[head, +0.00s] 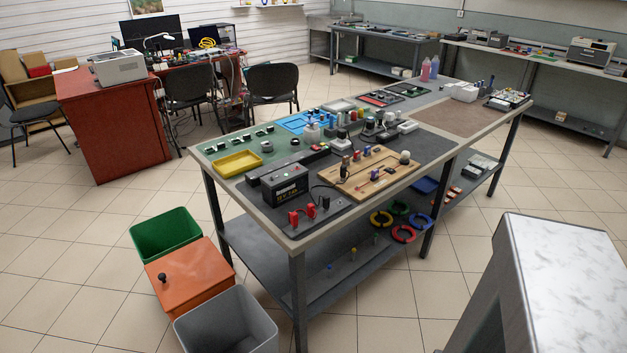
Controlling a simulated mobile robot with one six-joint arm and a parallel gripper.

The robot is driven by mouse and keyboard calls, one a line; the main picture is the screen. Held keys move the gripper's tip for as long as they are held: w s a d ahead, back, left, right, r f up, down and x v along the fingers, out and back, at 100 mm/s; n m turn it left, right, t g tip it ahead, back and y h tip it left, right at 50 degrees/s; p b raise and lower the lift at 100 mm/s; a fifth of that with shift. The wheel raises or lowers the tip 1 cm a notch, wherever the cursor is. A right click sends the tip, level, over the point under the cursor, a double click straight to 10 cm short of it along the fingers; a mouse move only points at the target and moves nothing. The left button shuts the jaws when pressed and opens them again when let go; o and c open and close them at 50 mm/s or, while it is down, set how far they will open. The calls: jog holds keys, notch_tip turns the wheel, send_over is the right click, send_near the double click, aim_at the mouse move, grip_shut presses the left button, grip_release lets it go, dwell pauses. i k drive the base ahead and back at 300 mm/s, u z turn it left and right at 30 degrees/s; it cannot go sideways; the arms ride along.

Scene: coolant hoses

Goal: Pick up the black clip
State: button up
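No black clip can be told with certainty at this size. Several small dark pieces (246,138) stand in a row along the far left edge of a green mat (217,143) on the workbench. Small red clip-like pieces (293,217) stand on a dark plate at the bench's near corner, by a black battery (285,184); a thin black cable (321,188) curves beside them. My gripper is not in view.
The grey workbench (455,149) carries a yellow tray (237,163), a wooden board (398,175) and many small parts. Green (166,235), orange (190,275) and grey (228,322) bins stand at its left. A marbled-top block (567,270) fills the lower right. Tiled floor lies open between.

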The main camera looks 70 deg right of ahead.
aim_at(343, 170)
jog(key=z, duration=0.7)
jog(key=k, duration=0.15)
jog(key=u, duration=2.25)
jog(key=k, duration=0.95)
jog(key=z, duration=1.45)
